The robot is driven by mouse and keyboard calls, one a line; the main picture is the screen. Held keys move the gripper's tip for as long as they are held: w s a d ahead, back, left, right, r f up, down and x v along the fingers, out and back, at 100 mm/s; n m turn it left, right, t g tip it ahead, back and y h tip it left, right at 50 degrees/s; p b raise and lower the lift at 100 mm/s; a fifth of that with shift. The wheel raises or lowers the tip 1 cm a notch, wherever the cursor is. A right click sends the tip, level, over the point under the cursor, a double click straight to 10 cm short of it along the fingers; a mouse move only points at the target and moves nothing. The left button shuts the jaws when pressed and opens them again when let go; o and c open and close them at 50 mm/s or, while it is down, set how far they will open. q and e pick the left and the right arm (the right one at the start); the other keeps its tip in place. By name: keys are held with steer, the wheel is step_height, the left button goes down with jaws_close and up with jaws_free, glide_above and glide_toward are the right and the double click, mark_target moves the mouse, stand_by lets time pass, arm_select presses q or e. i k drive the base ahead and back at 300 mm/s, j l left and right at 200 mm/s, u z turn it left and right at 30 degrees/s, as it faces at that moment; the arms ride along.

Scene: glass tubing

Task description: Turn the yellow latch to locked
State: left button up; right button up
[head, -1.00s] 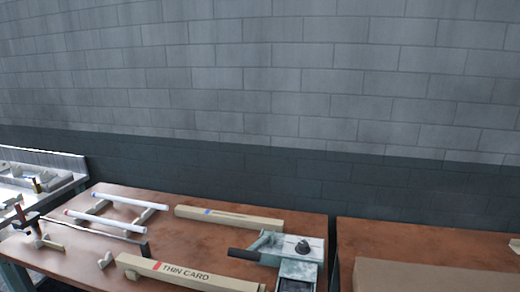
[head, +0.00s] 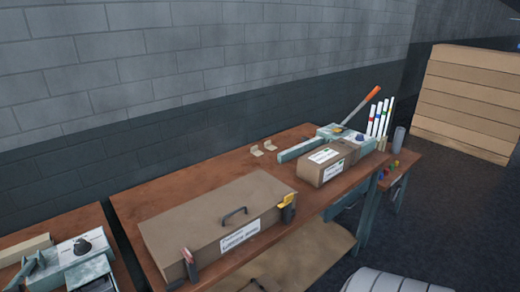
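The yellow latch (head: 286,199) is on the front right corner of a long brown case (head: 205,210) on the wooden table. A dark piece shows just below the yellow part. It is too small to tell which way the latch is turned. The case lid is down, with a dark handle (head: 234,215) on top and a white label (head: 240,238) on the front. A red-tipped latch (head: 187,257) is at the front left corner. Neither of my grippers is in view.
A smaller labelled box (head: 335,160), a device with an orange-tipped lever (head: 360,106) and several white tubes (head: 380,118) stand at the far right. Another bench with a device (head: 80,247) is at lower left. Bare tabletop lies behind the case.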

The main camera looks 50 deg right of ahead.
mark_target(288, 199)
steer(key=z, duration=1.9)
